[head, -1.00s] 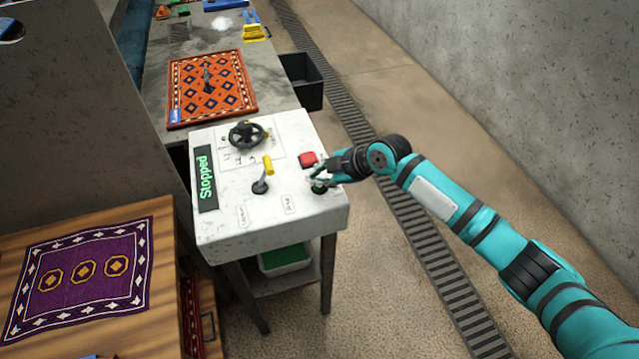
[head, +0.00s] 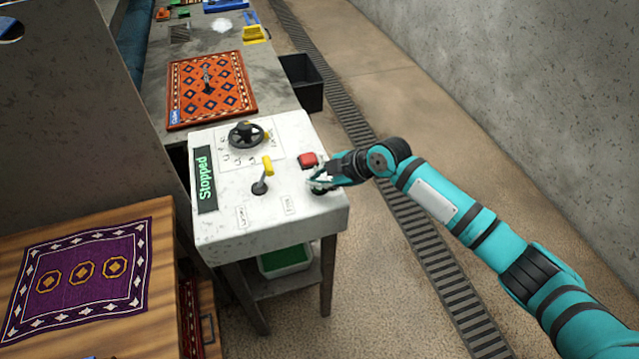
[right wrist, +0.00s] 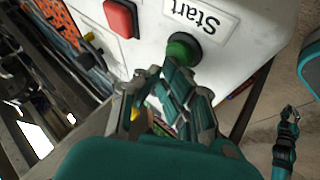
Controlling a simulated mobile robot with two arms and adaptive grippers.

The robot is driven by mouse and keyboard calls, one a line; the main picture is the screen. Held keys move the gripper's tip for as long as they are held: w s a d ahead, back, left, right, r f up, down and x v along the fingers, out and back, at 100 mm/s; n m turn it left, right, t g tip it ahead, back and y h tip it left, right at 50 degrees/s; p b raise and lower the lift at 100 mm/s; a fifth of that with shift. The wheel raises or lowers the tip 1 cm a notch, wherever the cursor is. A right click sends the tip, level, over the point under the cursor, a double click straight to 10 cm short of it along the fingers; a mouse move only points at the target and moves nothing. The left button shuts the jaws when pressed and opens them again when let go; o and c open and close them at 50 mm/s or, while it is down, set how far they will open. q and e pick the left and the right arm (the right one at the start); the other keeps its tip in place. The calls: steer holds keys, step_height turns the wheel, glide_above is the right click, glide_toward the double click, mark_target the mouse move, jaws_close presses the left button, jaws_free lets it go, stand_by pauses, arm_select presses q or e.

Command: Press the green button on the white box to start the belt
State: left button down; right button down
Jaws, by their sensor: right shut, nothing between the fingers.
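The white box (head: 225,230) is a control stand whose display (head: 205,180) reads "Stopped". The green button (right wrist: 183,48) shows in the right wrist view beside a "Start" label, at the box's edge. In the head view my right gripper (head: 320,182) largely covers the button. The right gripper (right wrist: 160,72) is shut and empty, its fingertips just beside and close to the button. I cannot tell whether they touch it. A dark gripper-like part of mine (right wrist: 287,140) shows small at the lower right of the wrist view; its fingers are unclear.
A red button (head: 307,160) sits close beyond the fingers. A yellow-tipped lever (head: 267,166) and a black handwheel (head: 246,135) stand on the box top. An orange rug (head: 190,80) lies on the belt behind.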

steer(key=shift+f, duration=0.25)
steer(key=shift+r, duration=0.1)
steer(key=shift+r+p, duration=0.55)
steer(key=shift+r, duration=0.4)
step_height(320, 180, up, 5)
steer(key=p, duration=0.3)
steer(key=shift+p, duration=0.3)
stand_by(0.5)
